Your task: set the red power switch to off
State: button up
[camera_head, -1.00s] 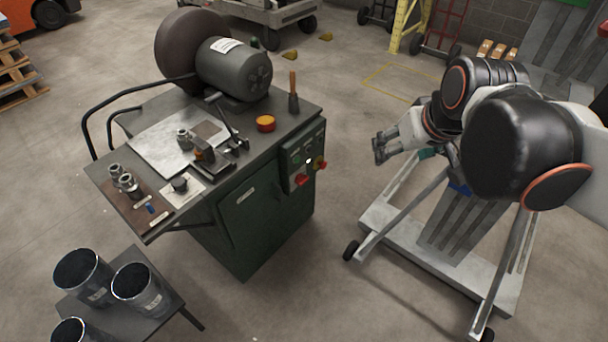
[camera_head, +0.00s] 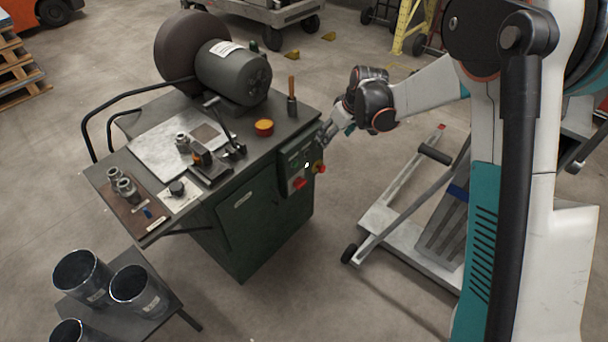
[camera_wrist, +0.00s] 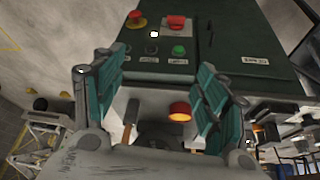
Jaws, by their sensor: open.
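The red power switch (camera_head: 299,184) is on the control panel on the right face of a dark green machine cabinet (camera_head: 251,232). In the wrist view the red switch (camera_wrist: 176,22) is at the top, on a pale plate, beyond my fingertips. My gripper (camera_head: 325,136) is close to the panel's upper right edge in the head view, above the switch and apart from it. In the wrist view my gripper (camera_wrist: 162,62) has its two teal-padded fingers spread wide with nothing between them. I cannot tell from the picture which position the switch is in.
A red emergency button on yellow (camera_head: 319,168) sits beside the switch. A green button (camera_wrist: 179,50) lies between switch and fingers in the wrist view. An orange lamp (camera_head: 264,127) and a wooden-handled tool (camera_head: 292,96) stand on the cabinet top. A wheeled cart (camera_head: 390,225) stands at right.

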jog(key=w+a+f+n, duration=0.2)
jog(key=w+a+f, duration=0.15)
jog(key=f, duration=0.65)
jog(key=g+y, duration=0.1)
send_near(302, 184)
jog(key=shift+n, duration=0.4)
jog(key=b+x, duration=0.4)
jog(key=x, duration=0.4)
jog(key=shift+w, duration=0.1)
jog(key=c, duration=1)
